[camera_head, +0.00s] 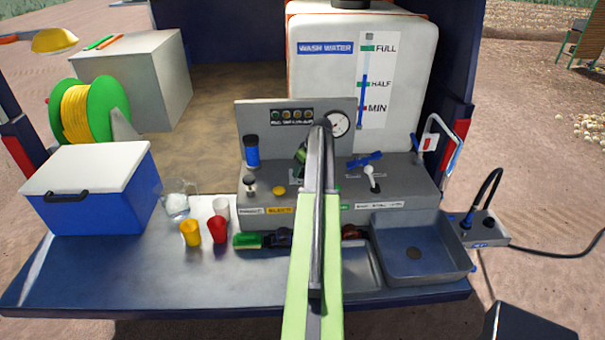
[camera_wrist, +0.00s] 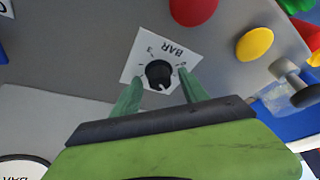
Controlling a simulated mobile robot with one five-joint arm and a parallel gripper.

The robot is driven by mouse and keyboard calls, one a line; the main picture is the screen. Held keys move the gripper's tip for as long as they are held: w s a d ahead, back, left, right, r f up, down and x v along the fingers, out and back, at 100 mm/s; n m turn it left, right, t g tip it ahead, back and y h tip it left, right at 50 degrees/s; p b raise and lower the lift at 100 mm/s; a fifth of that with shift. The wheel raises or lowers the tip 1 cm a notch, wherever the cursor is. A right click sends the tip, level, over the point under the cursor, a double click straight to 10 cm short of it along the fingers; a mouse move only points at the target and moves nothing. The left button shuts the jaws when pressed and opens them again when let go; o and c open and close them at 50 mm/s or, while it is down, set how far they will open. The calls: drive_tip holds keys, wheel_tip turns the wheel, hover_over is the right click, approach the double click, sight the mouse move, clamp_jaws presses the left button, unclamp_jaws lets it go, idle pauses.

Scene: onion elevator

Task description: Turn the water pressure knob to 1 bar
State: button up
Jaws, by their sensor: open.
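The water pressure knob (camera_wrist: 159,74) is a small black dial on a white plate (camera_wrist: 170,50) marked BAR, which appears upside down in the wrist view. Small digits ring the knob, and I cannot tell clearly which one it points to. My gripper (camera_wrist: 160,80) is open, with one green fingertip on each side of the knob. I cannot tell whether the fingers touch it. In the head view my arm hides the knob. The round pressure gauge (camera_head: 337,123) is on the panel's upright back; its needle reading is too small to tell.
In the wrist view a red button (camera_wrist: 193,10) and a yellow button (camera_wrist: 254,44) are near the knob. In the head view a lever (camera_head: 371,175) and blue handle (camera_head: 365,159) stand right of my arm. A sink (camera_head: 420,275), cups (camera_head: 218,230) and blue cooler (camera_head: 100,210) lie around.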

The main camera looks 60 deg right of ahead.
clamp_jaws()
drive_tip(key=shift+m+h, duration=0.3)
drive_tip(key=shift+m, duration=0.8)
unclamp_jaws()
drive_tip(key=p+v, duration=1.6)
drive_tip(key=v, duration=0.1)
drive_tip(key=shift+r, duration=0.25)
